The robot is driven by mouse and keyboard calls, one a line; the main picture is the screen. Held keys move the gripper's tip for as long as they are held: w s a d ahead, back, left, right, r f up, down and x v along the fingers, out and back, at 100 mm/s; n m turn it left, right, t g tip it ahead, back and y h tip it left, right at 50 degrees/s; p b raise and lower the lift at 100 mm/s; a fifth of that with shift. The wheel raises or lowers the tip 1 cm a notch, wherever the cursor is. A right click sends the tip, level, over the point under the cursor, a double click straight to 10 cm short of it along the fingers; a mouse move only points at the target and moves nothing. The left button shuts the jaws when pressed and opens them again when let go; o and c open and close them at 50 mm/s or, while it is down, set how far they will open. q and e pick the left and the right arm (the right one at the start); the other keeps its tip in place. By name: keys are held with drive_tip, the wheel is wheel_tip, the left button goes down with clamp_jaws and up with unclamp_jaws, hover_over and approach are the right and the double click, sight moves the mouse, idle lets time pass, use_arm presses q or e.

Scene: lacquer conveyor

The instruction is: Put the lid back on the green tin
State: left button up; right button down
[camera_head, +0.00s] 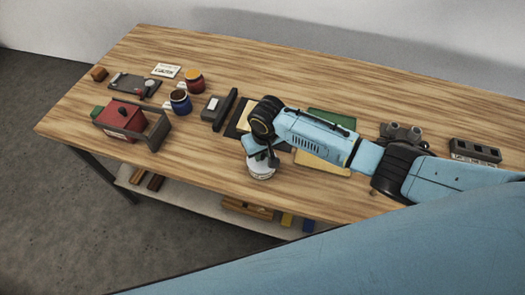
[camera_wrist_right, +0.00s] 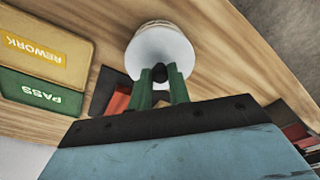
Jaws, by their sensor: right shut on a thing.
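My right gripper (camera_head: 262,148) points down over the middle of the table near its front side. Its green fingers (camera_wrist_right: 159,78) are shut on the dark knob of a white, round-topped thing (camera_head: 262,168). In the right wrist view, the thing shows as a pale disc (camera_wrist_right: 160,50) with a cream rim beyond it. I cannot tell whether it touches the table. No green tin with its lid can be clearly made out. A small green patch (camera_head: 97,112) shows behind a red box (camera_head: 120,115), its shape mostly hidden. My left gripper is not in view.
A red tin (camera_head: 194,82) with a yellow-orange top and a blue tin (camera_head: 180,102) with a brown top stand at left. A green PASS mat (camera_wrist_right: 38,94) and a yellow REWORK mat (camera_wrist_right: 45,45) lie beside my arm. A dark block (camera_head: 475,150) stands right.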

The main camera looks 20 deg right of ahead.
drive_tip(key=shift+f+p, duration=0.2)
drive_tip(key=shift+p, duration=0.4)
idle(1.1)
drive_tip(key=c, duration=1.2)
unclamp_jaws()
drive_tip(key=shift+c, duration=0.2)
drive_tip(key=shift+o, duration=0.4)
drive_tip(key=o, duration=0.4)
wheel_tip(320, 180, up, 3)
drive_tip(key=p, duration=0.3)
drive_tip(key=shift+f, duration=0.15)
drive_tip(key=shift+r, duration=2.15)
